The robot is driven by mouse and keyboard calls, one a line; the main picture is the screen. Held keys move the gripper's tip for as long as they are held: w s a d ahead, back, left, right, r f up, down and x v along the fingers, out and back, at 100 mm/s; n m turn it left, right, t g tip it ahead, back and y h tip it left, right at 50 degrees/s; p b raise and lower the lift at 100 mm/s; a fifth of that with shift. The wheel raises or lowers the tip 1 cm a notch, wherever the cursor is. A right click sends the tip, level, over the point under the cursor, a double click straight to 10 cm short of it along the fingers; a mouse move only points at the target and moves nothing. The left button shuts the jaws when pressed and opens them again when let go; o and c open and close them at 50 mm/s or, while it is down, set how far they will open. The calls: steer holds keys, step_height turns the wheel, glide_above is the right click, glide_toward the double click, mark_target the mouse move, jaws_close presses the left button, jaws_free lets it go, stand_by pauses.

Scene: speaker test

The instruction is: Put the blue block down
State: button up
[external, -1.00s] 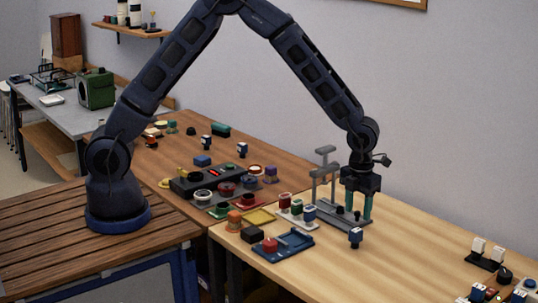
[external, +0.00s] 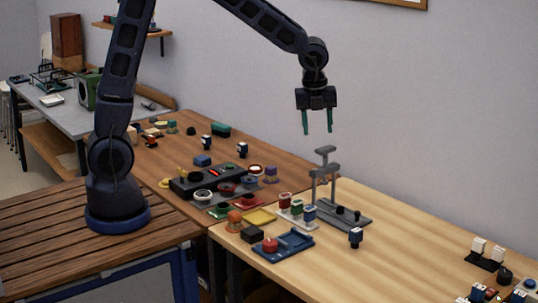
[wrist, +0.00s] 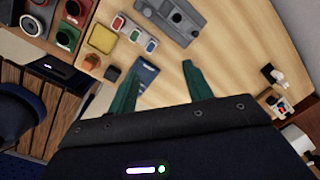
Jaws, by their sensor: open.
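Several blue pieces are in the external view, and I cannot tell which is the task's blue block. One blue block (external: 309,213) is at the right end of a white rack, beside red and green ones. My gripper (external: 318,130) is open and empty, high above the grey stand (external: 345,216).
A blue tray (external: 297,240) with a red knob lies at the light table's front left. A yellow tray (external: 260,218) and a black block (external: 252,233) are beside it. A black control panel (external: 180,187) sits on the brown table. The light table's right middle is clear.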

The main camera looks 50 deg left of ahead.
steer(key=s+a+r+n+t, duration=0.1)
steer(key=s+a+r+n, duration=0.45)
steer(key=a, duration=0.35)
steer(key=s+a+r+n, duration=0.4)
steer(key=a+r+n, duration=0.15)
steer(key=a, duration=0.35)
steer(key=s+a+r+n+t, duration=0.1)
steer(key=s+a+n+t, duration=0.1)
steer(key=s+a+n, duration=1)
steer(key=s+n, duration=0.3)
steer(key=s, duration=0.1)
steer(key=shift+s+a+r, duration=0.15)
steer(key=shift+s+a, duration=0.05)
steer(key=shift+a, duration=0.05)
steer(key=o, duration=0.5)
steer(key=shift+c, duration=0.2)
